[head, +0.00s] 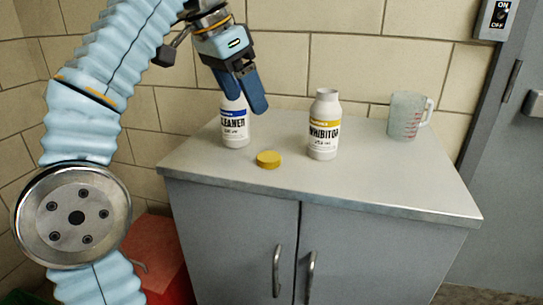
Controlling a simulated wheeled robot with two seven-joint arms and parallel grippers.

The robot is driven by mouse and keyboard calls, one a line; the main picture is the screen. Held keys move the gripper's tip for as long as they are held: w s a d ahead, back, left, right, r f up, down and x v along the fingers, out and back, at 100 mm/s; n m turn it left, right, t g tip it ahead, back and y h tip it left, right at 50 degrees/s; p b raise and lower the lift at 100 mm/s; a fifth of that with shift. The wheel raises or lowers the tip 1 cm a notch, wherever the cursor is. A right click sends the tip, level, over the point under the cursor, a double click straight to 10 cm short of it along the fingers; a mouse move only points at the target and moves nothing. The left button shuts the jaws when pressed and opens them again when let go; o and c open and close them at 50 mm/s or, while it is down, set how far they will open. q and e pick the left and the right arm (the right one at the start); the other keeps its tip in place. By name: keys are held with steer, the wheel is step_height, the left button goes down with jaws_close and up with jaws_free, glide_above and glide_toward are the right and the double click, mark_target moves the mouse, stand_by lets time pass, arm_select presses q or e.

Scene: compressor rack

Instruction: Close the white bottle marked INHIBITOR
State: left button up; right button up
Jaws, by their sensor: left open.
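The white INHIBITOR bottle (322,140) stands upright and uncapped on the cabinet top, with a yellow band on its label. A yellow cap (268,159) lies on the cabinet top to its left, apart from the bottle. My left gripper (243,108) is open, with its blue fingers pointing down in front of the white CLEANER bottle (234,130). Its fingers hide the upper part of that bottle, and I cannot tell whether they touch it. My right gripper is out of view.
The grey cabinet top (400,180) is clear at the front and right. A clear measuring jug (407,115) stands at the back right. A tiled wall is behind, a red container (158,258) stands left of the cabinet, and a grey door (515,170) is at right.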

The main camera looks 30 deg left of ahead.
arm_select(q)
glide_toward(269, 156)
steer(key=x, duration=0.3)
steer(key=shift+s+d+r, duration=0.1)
steer(key=shift+d, duration=0.2)
steer(key=shift+a+x, duration=0.15)
steer(key=shift+x, duration=1.15)
steer(key=shift+a+x, duration=0.15)
steer(key=shift+x, duration=1.15)
steer(key=c, duration=1.1)
